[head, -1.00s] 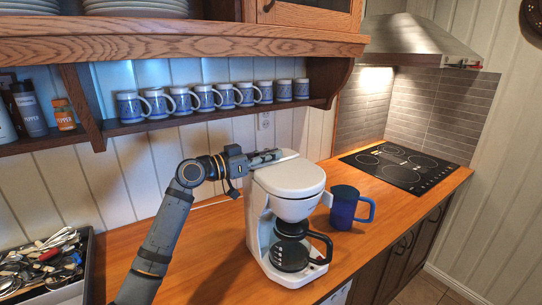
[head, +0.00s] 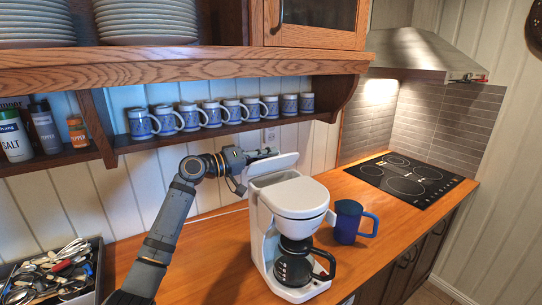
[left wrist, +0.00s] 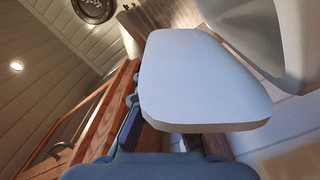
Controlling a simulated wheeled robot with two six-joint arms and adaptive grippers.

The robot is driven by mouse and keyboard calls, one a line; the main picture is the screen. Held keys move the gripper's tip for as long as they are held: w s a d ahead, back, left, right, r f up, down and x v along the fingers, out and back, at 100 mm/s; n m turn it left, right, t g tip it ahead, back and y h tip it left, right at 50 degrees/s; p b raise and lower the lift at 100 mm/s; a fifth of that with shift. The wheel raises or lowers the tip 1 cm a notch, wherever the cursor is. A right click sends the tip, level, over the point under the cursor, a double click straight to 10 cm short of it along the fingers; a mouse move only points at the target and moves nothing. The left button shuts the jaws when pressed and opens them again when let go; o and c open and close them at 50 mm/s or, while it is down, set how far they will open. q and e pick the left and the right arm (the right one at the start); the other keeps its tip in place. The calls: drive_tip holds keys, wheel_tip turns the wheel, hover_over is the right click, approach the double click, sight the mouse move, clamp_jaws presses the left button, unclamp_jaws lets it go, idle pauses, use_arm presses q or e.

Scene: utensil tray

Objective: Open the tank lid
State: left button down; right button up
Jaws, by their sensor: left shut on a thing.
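The white coffee maker (head: 297,197) stands on the wooden counter, with its glass carafe (head: 292,265) in place below. Its tank lid (head: 272,165) is tilted up at the back, and the tank opening shows in front of it. My left gripper (head: 263,153) is at the lid's upper edge, behind the machine, and is shut on the lid. In the left wrist view the pale lid (left wrist: 205,80) fills the middle, just beyond the gripper (left wrist: 160,158). The exact contact is hard to see. My right gripper is out of view.
A blue mug (head: 346,222) stands close to the right of the coffee maker. A utensil tray (head: 98,270) is at the lower left. A shelf with several mugs (head: 188,117) hangs above my left arm. A cooktop (head: 405,178) lies at the back right.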

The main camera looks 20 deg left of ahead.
use_arm(q)
drive_tip(key=n, duration=0.1)
drive_tip(key=w+a+n+p, duration=0.1)
drive_tip(key=n, duration=0.1)
drive_tip(key=shift+w+a+r, duration=0.15)
drive_tip(key=shift+a+r, duration=0.05)
drive_tip(key=shift+a, duration=0.1)
drive_tip(key=shift+w+a+f+n, duration=0.1)
drive_tip(key=shift+w+a+n, duration=0.2)
drive_tip(key=shift+n, duration=0.4)
drive_tip(key=shift+w+a+f+n, duration=0.1)
drive_tip(key=shift+w+a+n, duration=0.15)
drive_tip(key=shift+n, duration=0.45)
drive_tip(key=shift+p, duration=0.3)
drive_tip(key=c, duration=1.5)
unclamp_jaws()
drive_tip(key=shift+o, duration=0.2)
